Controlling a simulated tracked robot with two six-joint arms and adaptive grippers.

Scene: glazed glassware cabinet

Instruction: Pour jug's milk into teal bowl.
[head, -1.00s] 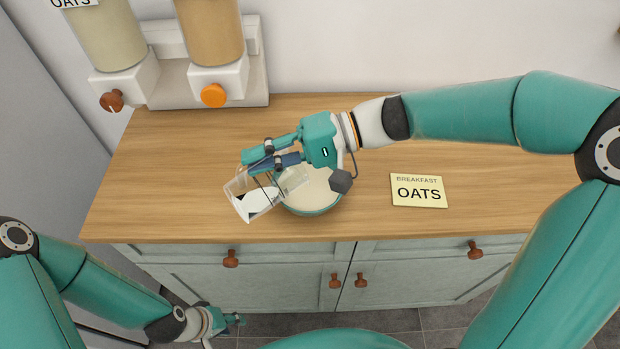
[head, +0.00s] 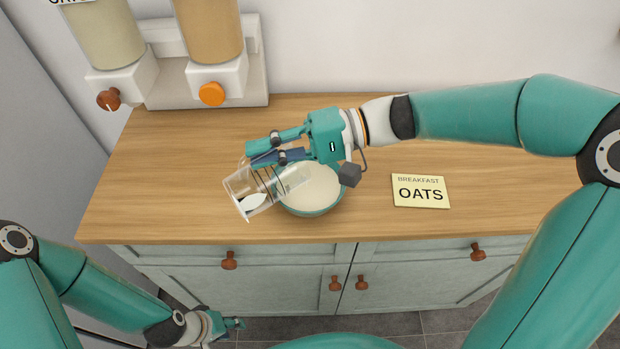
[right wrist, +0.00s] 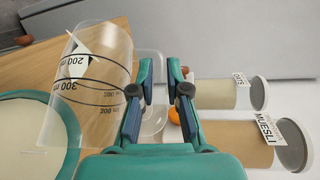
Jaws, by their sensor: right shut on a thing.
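The clear jug (head: 268,192), with black measuring lines, is tilted steeply beside and over the left part of the teal bowl (head: 313,212). A little white milk shows inside the jug. The bowl stands on the counter with a wide cream-white surface inside. In the right wrist view the jug (right wrist: 95,95) overlaps the rim of the bowl (right wrist: 72,150). My right gripper (head: 257,156) is shut on the jug; its fingers also show in the wrist view (right wrist: 160,75). No falling stream is clear. My left gripper (head: 236,324) is low before the cabinet, too small to judge.
A wooden counter (head: 400,130) has free room behind and right of the bowl. A yellow "BREAKFAST OATS" card (head: 421,191) lies to the right. An oats dispenser (head: 106,40) and a muesli dispenser (head: 209,35) stand at the back left. Cabinet doors (head: 290,285) are below.

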